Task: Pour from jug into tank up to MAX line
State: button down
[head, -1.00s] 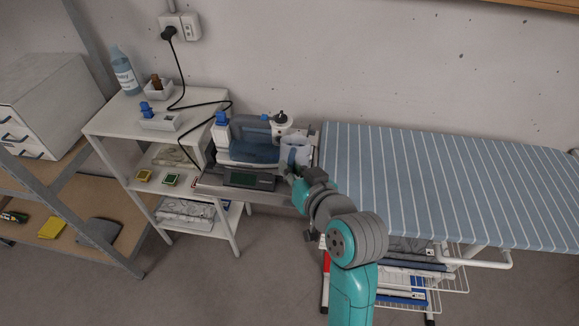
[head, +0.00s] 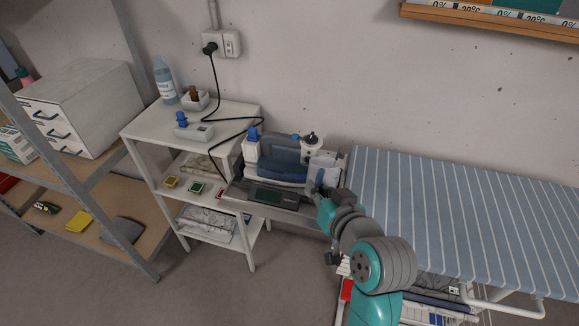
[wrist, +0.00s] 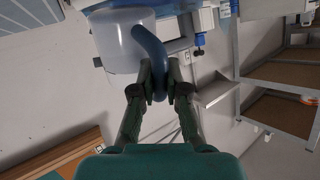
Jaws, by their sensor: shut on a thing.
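The jug (head: 325,162) is a pale, translucent vessel at the right end of the steam station. In the wrist view the jug (wrist: 115,45) shows a curved blue handle (wrist: 150,45). My gripper (wrist: 160,93) is shut on this handle, one finger on each side. In the head view my gripper (head: 321,187) is partly hidden behind my arm, close to the station's right side. The tank appears to be the blue, see-through part (head: 280,165) of the white station, left of the jug. I cannot make out the MAX line, the water level or any stream.
A striped ironing board (head: 450,215) is close on the right. A white shelf cart (head: 150,125) with a bottle (head: 164,82) is on the left. A black cable (head: 232,117) runs from the wall socket.

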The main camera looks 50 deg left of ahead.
jog(key=shift+w+a+r+m+g+h, duration=0.15)
jog(key=shift+r+m+g+h, duration=0.25)
jog(key=shift+r, duration=0.5)
dwell(1.9)
jog(key=shift+f, duration=0.1)
dwell(0.5)
jog(key=shift+f+n+t+y, duration=0.4)
jog(key=shift+f+y, duration=0.1)
jog(key=shift+f, duration=0.35)
jog(key=shift+s+d+r+n+t+y, duration=0.2)
jog(key=shift+s+d+n+t+y, duration=0.15)
jog(key=shift+s+d+y, duration=0.3)
jog(key=shift+s+d+r+n+t+y, duration=0.2)
jog(key=shift+s+d+n+t+y, duration=0.15)
jog(key=shift+s, duration=0.5)
jog(key=shift+s+d+r+n+t+y, duration=0.25)
jog(key=shift+s+d+n+y, duration=0.2)
jog(key=shift+s+y, duration=0.25)
jog(key=shift+f, duration=0.1)
